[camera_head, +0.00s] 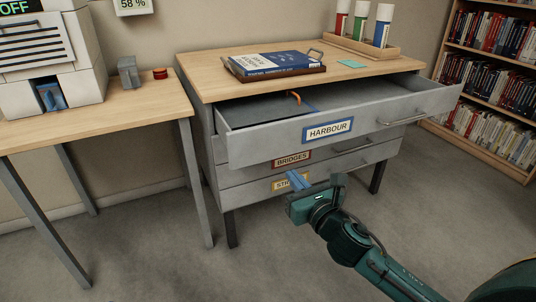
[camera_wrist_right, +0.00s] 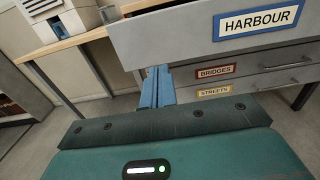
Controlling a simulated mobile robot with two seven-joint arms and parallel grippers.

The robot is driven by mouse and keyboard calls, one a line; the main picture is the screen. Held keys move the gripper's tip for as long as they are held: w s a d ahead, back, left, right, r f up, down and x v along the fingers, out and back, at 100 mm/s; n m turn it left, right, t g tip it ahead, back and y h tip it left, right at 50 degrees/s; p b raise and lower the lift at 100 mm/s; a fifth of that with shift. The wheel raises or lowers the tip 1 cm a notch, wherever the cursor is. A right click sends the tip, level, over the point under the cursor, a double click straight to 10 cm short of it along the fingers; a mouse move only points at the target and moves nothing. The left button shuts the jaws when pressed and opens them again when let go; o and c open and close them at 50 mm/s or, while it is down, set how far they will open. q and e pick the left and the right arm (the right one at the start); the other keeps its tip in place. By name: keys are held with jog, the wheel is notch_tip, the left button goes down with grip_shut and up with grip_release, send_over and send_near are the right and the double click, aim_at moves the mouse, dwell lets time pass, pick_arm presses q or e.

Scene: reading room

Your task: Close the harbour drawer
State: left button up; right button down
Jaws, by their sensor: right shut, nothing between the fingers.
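The harbour drawer (camera_head: 345,125) is the top drawer of a grey cabinet and stands pulled out, with a blue-framed HARBOUR label and a bar handle on its front. Inside it I see something blue and an orange item. Its front also shows in the right wrist view (camera_wrist_right: 215,35). My right gripper (camera_head: 297,180) is shut and empty, with blue fingers, in front of the lower drawers and below the harbour drawer's front. The fingers also show in the right wrist view (camera_wrist_right: 157,88). I cannot tell whether they touch anything. My left gripper is not in view.
The bridges drawer (camera_head: 340,152) and the streets drawer (camera_head: 340,176) lie below, less far out. On the cabinet top are books (camera_head: 275,64) and a wooden tray (camera_head: 362,46) of tubes. A table (camera_head: 100,115) stands left, a bookshelf (camera_head: 495,85) right. Grey floor is open in front.

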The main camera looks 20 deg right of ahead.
aim_at(266, 144)
jog(key=w+b, duration=0.1)
jog(key=w, duration=0.3)
jog(key=w+b, duration=0.1)
jog(key=w, duration=0.3)
jog(key=w+a+b, duration=0.1)
jog(key=w, duration=0.3)
jog(key=shift+f, duration=0.1)
jog(key=shift+w, duration=0.4)
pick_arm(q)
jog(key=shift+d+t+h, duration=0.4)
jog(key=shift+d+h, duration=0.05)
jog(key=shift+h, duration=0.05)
